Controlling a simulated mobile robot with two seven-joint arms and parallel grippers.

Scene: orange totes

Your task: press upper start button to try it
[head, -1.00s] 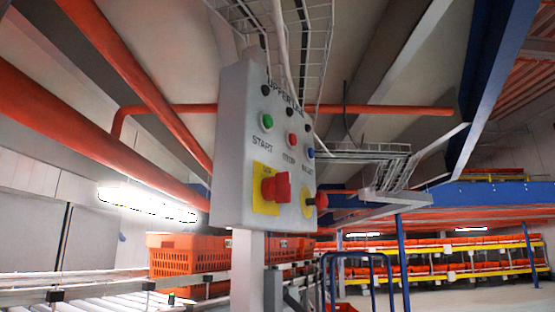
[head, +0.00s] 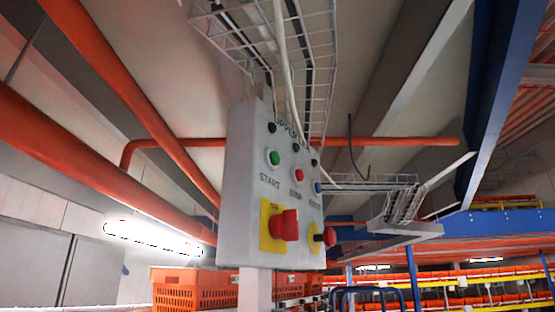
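A grey control box (head: 250,215) stands on a post in the middle of the head view, its button face turned to the right. Lettering at its top reads "UPPER", with the rest hard to read. The green start button (head: 274,158) sits at the upper left of the face, above the word START. A red button (head: 296,173) and a blue button (head: 318,187) are in the same row to its right. Neither of my grippers is in view.
Orange totes (head: 195,291) stand behind the box at lower left. Wire cable trays (head: 315,60) and red pipes (head: 110,75) run overhead. A blue beam (head: 500,90) is at upper right. Shelves of orange totes (head: 470,292) are far off at lower right.

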